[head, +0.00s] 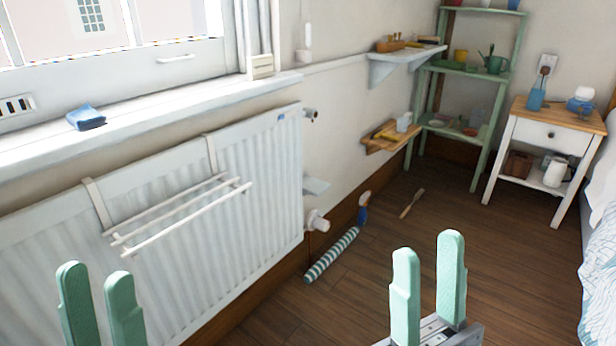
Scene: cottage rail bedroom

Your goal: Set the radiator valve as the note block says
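The white radiator (270,190) hangs on the wall under the window. A white valve knob (318,221) sticks out at its lower right end, and a small grey fitting (310,114) sits at its upper right corner. The knob's marks are too small to read. I cannot make out a note block for sure. My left gripper (97,282) is open and empty in front of the radiator's left part. My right gripper (428,255) is open and empty over the floor, to the right of the valve knob and apart from it.
A white rack (180,215) hangs on the radiator. A blue item (86,117) lies on the windowsill (180,98). A striped roll (332,255) lies on the floor below the knob. Wall shelves (395,66), a green shelf unit (490,122) and a nightstand (541,113) stand farther back.

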